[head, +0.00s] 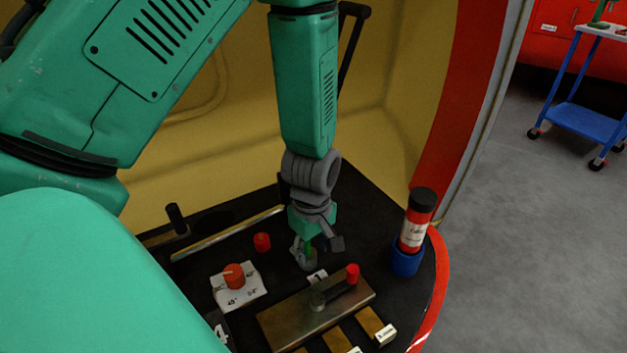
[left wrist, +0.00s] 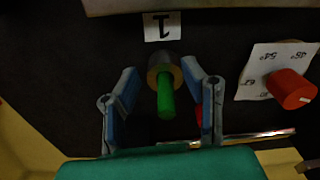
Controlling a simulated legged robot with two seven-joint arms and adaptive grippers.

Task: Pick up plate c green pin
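The green pin (left wrist: 166,98) stands in a round grey-brown socket (left wrist: 163,68) beside a white label marked 1 (left wrist: 162,27) in the left wrist view. My left gripper (left wrist: 165,88) is open, with one finger on each side of the pin and visible gaps to it. In the head view, my left gripper (head: 306,255) points down at the black panel, and a small part of the green pin (head: 308,246) shows between its fingers. No label reading plate c is legible. My right gripper is not in view.
A metal block (head: 290,318) with a red-knobbed lever (head: 352,273) sits just in front of the gripper. A red dial (head: 234,276) is at left. A red-and-black bottle (head: 417,220) stands in a blue holder (head: 406,262) at right. A yellow wall (head: 410,100) rises behind.

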